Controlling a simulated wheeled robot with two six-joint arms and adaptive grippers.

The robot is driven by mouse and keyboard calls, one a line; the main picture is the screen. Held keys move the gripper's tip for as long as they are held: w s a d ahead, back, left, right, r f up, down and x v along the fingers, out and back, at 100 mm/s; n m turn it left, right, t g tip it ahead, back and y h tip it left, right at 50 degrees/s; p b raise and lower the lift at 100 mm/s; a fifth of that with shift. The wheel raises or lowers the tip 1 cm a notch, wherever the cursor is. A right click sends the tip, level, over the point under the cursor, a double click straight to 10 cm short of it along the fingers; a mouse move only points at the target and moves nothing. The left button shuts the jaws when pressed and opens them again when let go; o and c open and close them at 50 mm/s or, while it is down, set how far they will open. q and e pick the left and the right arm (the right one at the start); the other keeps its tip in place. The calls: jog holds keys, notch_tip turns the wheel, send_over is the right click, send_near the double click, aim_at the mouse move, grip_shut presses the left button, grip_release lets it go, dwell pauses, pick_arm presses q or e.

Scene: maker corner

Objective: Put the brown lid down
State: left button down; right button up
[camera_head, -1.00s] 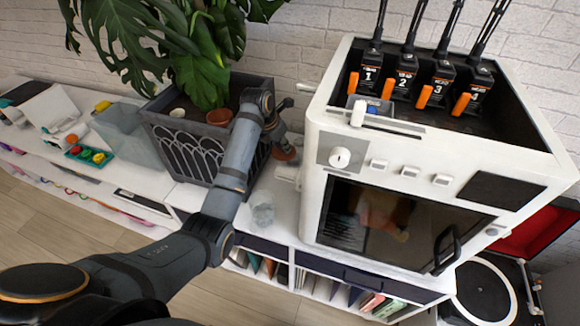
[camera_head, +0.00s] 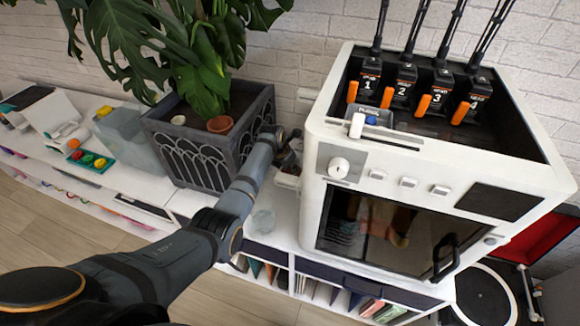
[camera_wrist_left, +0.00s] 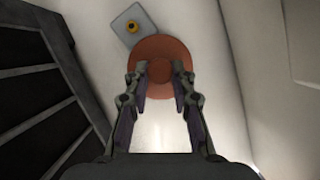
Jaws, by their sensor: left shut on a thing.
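The brown lid (camera_wrist_left: 160,48) is a round, flat reddish-brown disc in the left wrist view. My left gripper (camera_wrist_left: 160,75) is shut on it, with a finger on each side of its middle. In the head view my left gripper (camera_head: 288,152) is in the narrow gap between the dark planter and the white machine, and the lid cannot be clearly made out there. How far the lid is above the white surface (camera_wrist_left: 215,125) cannot be told. My right gripper is not in view.
The planter (camera_head: 190,157) stands left of the gap, the white machine (camera_head: 312,190) right. A small grey plate with a yellow-orange knob (camera_wrist_left: 132,26) is partly under the lid's outline. A clear glass jar (camera_head: 263,219) stands in front. A terracotta pot (camera_head: 221,124) is inside the planter.

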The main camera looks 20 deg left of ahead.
pick_arm(q)
jog(key=shift+r, duration=0.15)
jog(key=shift+f, duration=0.25)
jog(key=c, duration=1.1)
grip_release()
jog(key=shift+a+r, duration=0.1)
jog(key=shift+r, duration=0.5)
jog(key=v, duration=1.1)
jog(key=shift+s+r, duration=0.1)
jog(key=shift+s, duration=0.15)
